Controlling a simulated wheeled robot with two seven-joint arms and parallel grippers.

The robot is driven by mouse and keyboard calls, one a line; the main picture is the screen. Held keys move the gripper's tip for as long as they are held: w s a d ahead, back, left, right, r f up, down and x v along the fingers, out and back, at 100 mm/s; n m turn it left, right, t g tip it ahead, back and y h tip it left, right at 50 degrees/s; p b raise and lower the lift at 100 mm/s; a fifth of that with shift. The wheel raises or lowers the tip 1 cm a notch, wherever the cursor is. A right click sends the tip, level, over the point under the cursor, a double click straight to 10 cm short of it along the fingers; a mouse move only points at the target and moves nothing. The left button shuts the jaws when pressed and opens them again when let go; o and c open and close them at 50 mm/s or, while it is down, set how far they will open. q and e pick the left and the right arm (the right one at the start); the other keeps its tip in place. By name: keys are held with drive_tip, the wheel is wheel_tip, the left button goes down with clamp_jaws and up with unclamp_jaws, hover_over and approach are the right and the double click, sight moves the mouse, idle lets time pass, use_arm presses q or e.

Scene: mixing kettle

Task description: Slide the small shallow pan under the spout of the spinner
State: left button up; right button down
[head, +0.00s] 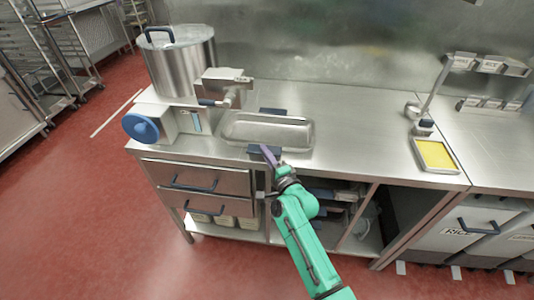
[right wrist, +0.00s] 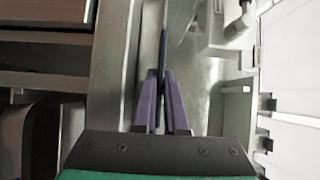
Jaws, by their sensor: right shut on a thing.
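The shallow pan (head: 267,130) is a long, low metal tray with dark blue handles. It lies on the steel counter, just right of the spinner (head: 180,62), a big steel kettle on a base with a blue knob. In the right wrist view the fingers (right wrist: 161,104) close around the thin blue handle (right wrist: 163,55). My left gripper is not in view.
The steel counter (head: 360,130) is clear right of the pan. Drawers (head: 195,178) and open shelves are below the counter.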

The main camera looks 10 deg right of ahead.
drive_tip(key=shift+a+r, duration=0.1)
drive_tip(key=shift+c, duration=2)
unclamp_jaws()
drive_tip(key=shift+s+f, duration=0.1)
drive_tip(key=shift+f, duration=0.1)
drive_tip(key=p+v, duration=0.3)
drive_tip(key=v, duration=0.4)
drive_tip(key=shift+r, duration=0.1)
